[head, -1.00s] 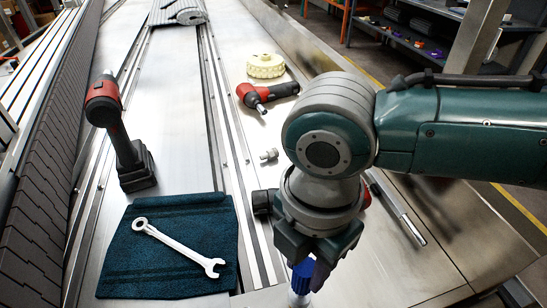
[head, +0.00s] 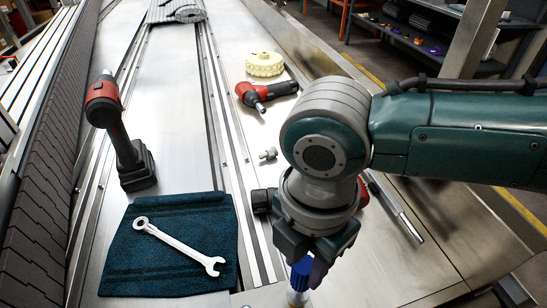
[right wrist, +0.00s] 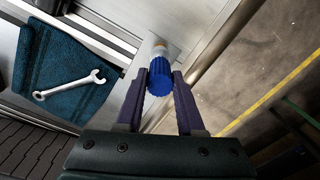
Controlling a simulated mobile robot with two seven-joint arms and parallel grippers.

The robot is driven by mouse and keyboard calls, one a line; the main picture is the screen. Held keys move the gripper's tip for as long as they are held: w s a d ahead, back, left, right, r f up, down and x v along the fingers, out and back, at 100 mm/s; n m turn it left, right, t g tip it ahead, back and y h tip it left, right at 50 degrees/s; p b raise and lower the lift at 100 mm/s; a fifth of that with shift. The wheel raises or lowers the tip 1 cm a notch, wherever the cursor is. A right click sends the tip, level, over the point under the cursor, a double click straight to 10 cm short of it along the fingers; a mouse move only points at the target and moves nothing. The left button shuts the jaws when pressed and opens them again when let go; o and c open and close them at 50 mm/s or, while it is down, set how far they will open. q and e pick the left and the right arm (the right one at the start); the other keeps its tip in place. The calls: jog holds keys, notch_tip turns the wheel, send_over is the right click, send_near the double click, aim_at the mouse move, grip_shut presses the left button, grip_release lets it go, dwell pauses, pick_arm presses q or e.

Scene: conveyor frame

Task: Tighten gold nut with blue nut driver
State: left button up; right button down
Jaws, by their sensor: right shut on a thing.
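My right gripper (head: 305,258) is shut on the blue nut driver (head: 301,273) near the bottom edge of the head view. In the right wrist view its purple fingers stand on both sides of the driver's ribbed blue handle (right wrist: 160,77). A gold-coloured piece, seemingly the gold nut (right wrist: 159,44), shows just beyond the handle, over a metal plate (right wrist: 147,50). The handle hides part of this place, so I cannot tell whether driver and nut are engaged. My left gripper is not in view.
A wrench (head: 180,246) lies on a dark teal towel (head: 130,275) to the left. A red and black power tool (head: 117,128) stands behind it. Another red tool (head: 262,95), a cream gear (head: 265,65) and a small metal fitting (head: 268,154) lie farther back.

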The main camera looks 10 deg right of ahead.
jog(key=shift+f, duration=0.2)
jog(key=shift+f+b, duration=1)
jog(key=shift+f, duration=0.1)
jog(key=shift+m, duration=0.8)
notch_tip(320, 180, up, 6)
jog(key=p, duration=0.6)
jog(key=shift+f, duration=0.4)
